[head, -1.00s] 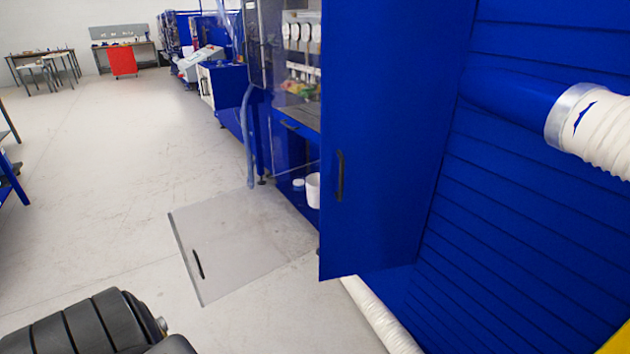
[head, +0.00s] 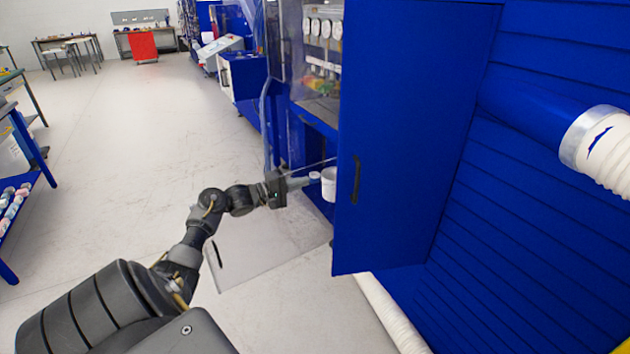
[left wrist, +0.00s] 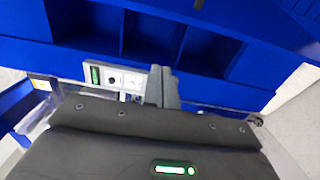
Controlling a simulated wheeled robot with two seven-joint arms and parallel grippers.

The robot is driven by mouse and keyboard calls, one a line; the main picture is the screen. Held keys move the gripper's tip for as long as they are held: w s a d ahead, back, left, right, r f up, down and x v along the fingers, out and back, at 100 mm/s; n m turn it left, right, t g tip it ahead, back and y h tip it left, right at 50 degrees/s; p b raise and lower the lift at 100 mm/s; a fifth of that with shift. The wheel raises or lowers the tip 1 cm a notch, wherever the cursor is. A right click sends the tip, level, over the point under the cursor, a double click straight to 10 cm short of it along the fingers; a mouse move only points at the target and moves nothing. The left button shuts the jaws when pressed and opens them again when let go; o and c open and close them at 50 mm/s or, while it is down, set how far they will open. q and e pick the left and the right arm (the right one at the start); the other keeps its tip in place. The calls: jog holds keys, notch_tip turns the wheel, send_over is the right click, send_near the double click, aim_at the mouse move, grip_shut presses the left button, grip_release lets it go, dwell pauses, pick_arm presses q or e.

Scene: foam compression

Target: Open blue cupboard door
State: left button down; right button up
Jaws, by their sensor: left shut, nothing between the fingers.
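The blue cupboard door (head: 405,140) stands upright at the right of centre in the head view, swung out from the cupboard. Its black handle (head: 356,180) is near its left edge. My left gripper (head: 306,182) is shut and empty, left of the door's edge and in front of the low open cupboard space. In the left wrist view the closed fingers (left wrist: 161,87) point toward blue compartments (left wrist: 150,38). The fingers appear apart from the door and its handle. My right gripper is not in view.
A white tub (head: 329,184) stands in the low cupboard space beside my left gripper. A clear panel with a black handle (head: 270,250) is low under my left arm. A blue slatted wall (head: 530,220) and white hose (head: 603,150) are at right. Open floor (head: 130,170) lies left.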

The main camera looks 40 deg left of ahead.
pick_arm(q)
jog(key=w+d+p, duration=0.4)
jog(key=w+d, duration=0.2)
jog(key=shift+w+p, duration=0.2)
jog(key=shift+p, duration=0.1)
jog(key=shift+d, duration=0.1)
dwell(0.3)
